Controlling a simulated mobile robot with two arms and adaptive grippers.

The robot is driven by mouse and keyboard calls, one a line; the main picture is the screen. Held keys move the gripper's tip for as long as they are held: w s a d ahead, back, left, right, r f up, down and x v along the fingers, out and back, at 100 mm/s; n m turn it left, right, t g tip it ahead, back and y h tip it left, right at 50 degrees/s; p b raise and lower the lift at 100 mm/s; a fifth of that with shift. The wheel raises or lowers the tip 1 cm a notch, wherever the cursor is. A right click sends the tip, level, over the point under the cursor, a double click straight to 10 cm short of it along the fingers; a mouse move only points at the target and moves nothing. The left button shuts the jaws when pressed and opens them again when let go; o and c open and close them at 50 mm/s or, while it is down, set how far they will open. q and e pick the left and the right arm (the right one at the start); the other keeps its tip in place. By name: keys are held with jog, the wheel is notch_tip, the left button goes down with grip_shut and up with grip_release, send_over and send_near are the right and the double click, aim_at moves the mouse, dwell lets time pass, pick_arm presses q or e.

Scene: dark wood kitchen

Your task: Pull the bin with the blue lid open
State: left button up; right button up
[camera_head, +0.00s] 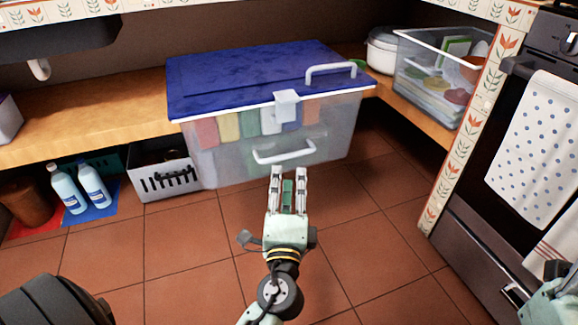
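A large translucent bin (345,125) with a blue lid (250,72) stands in the middle, with colored items showing through its front wall. The lid lies closed over the top. A white latch (287,104) sits at the lid's front edge. A white handle (284,153) is low on the bin's front, and another white handle (331,70) is at the lid's right side. My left gripper (289,174) is open and empty, its fingers pointing at the bin just below the front handle in the picture. Contact cannot be told. My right arm shows only partly at the lower right; its fingers are hidden.
A white slotted basket (163,184) and blue-white bottles (80,188) stand left of the bin. A clear container (440,70) and white pot (381,50) are on the right shelf. An oven (480,205) stands right. The tiled floor (385,225) before the bin is free.

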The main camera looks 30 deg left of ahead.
pick_arm(q)
jog(key=v, duration=0.4)
jog(key=shift+w, duration=0.1)
dwell(0.3)
